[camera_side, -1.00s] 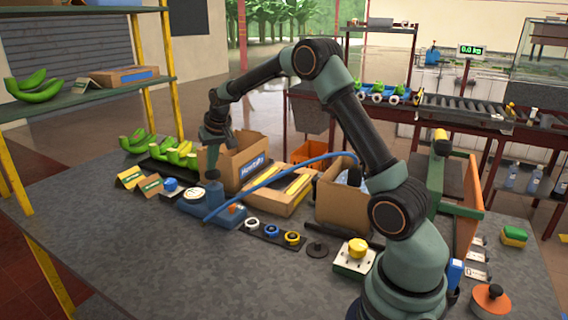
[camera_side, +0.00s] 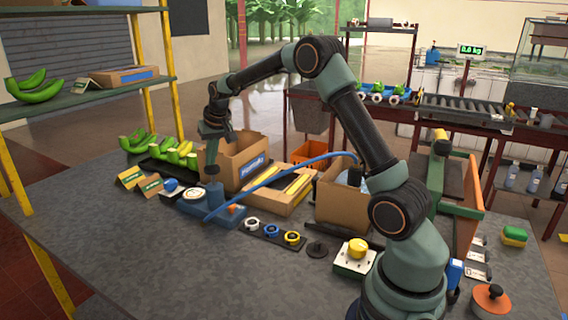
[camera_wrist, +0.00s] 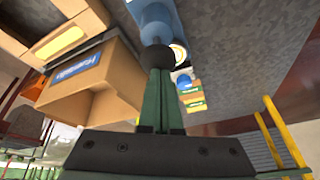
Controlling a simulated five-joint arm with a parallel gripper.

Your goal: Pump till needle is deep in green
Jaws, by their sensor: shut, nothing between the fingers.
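The blue pump (camera_side: 222,212) stands on the grey bench, with a blue hose (camera_side: 270,178) running off to the right. Its round pale gauge (camera_side: 194,194) faces up; the needle and any green zone are too small to read. The pump's dark round knob (camera_side: 213,169) is at the tip of my gripper (camera_side: 214,152). In the wrist view, my gripper (camera_wrist: 160,76) is shut, its fingertips at the black knob (camera_wrist: 156,59), not around it. The blue pump body (camera_wrist: 153,20) lies beyond, and the gauge (camera_wrist: 179,53) is partly hidden by the knob and fingers.
An open cardboard box (camera_side: 235,162) stands close behind my gripper. Green bananas (camera_side: 178,157) lie to the left. The front of the bench is bare.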

